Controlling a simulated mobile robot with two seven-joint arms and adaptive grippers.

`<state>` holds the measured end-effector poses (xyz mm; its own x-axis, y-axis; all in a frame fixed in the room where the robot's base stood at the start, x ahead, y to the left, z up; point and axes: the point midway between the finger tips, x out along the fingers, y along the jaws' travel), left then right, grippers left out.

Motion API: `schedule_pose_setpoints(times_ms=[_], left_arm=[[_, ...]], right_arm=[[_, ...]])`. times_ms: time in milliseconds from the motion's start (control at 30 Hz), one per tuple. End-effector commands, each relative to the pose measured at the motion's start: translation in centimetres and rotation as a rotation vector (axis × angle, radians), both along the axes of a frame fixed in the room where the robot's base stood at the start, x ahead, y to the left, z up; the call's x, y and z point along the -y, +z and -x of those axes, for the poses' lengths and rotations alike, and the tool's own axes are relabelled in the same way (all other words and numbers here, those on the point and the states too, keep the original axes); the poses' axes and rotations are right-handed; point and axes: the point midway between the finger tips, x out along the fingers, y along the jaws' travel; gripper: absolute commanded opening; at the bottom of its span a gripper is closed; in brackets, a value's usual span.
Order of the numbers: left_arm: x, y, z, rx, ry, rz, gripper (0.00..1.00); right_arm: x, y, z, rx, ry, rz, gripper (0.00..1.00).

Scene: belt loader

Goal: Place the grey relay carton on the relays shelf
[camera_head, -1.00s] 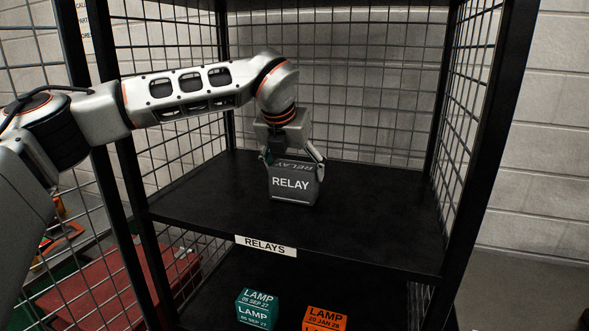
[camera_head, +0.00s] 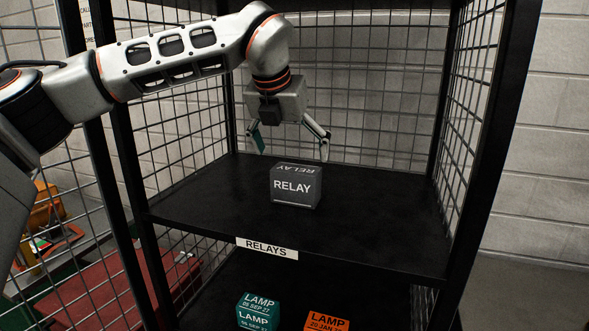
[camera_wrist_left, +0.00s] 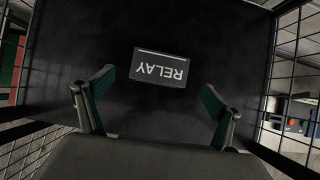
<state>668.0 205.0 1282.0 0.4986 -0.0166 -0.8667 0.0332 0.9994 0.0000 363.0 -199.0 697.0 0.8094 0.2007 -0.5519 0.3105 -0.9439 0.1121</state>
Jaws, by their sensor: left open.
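The grey relay carton (camera_head: 296,187) stands upright on the black relays shelf (camera_head: 385,228), around the middle of its depth. The shelf's front edge bears a white RELAYS label (camera_head: 267,248). My left gripper (camera_head: 291,157) is above the carton, with its fingers spread apart and empty. In the left wrist view the carton (camera_wrist_left: 161,68) lies beyond the two open fingers (camera_wrist_left: 160,105), apart from both. My right gripper is not in view.
The shelf below holds a teal lamp carton (camera_head: 258,312) and an orange lamp carton (camera_head: 327,321). Wire mesh sides (camera_head: 465,110) and black posts (camera_head: 478,170) enclose the rack. The relays shelf is bare around the carton.

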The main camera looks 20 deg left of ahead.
Motion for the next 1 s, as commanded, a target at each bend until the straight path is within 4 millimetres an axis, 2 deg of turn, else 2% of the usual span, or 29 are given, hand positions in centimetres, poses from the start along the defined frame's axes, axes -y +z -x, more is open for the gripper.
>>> schedule_pose_setpoints(times_ms=[100,300,1000], left_arm=[[0.0,1.9,1.1,0.002,0.000,0.000,0.93],[-0.1,3.7,2.1,0.000,0.000,0.000,0.93],[-0.1,4.0,2.3,-0.001,-0.001,-0.001,0.93]], right_arm=[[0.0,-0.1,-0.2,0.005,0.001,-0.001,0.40],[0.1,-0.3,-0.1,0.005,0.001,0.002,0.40],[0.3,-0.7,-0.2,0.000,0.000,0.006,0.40]])
